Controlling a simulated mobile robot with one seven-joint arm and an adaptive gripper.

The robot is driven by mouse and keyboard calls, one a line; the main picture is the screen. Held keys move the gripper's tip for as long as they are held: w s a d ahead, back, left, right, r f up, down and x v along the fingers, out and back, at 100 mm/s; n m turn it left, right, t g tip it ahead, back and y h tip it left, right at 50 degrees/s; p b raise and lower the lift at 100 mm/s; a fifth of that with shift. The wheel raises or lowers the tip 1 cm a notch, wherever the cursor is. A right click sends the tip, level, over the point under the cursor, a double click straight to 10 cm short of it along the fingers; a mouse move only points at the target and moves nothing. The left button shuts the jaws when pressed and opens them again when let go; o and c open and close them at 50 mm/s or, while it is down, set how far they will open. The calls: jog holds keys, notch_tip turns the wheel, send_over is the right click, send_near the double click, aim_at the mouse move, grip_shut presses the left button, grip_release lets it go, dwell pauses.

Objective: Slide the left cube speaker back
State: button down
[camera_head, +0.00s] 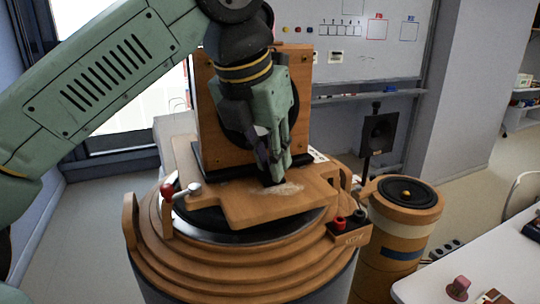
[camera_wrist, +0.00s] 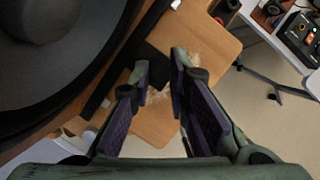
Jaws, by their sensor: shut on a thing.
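The cube speaker (camera_head: 303,85) is a wooden box with a large dark cone, upright at the back of a wooden plate (camera_head: 265,208). My arm hides much of its front. Its dark cone (camera_wrist: 45,75) fills the upper left of the wrist view. A black strip runs along its base. My gripper (camera_head: 272,163) points down just in front of the speaker, low over the plate. In the wrist view its fingers (camera_wrist: 156,74) close on a black tab (camera_wrist: 152,58) at the speaker's base; the fingertips partly hide it. I see only one cube speaker here.
The plate lies on a round, stepped wooden stand (camera_head: 240,270) with a red-knobbed lever (camera_head: 168,191) at left and red and black terminals (camera_head: 348,221) at right. A round wooden speaker (camera_head: 405,192) stands to the right. A white table (camera_head: 480,265) is at the lower right.

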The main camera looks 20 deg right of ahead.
jog(key=w, duration=0.8)
jog(key=shift+w+a+r, duration=0.15)
jog(key=shift+w, duration=0.05)
jog(key=c, duration=1.6)
grip_release()
jog(key=shift+w, duration=0.15)
jog(key=shift+c, duration=0.2)
jog(key=shift+o, duration=0.6)
jog(key=v, duration=1.2)
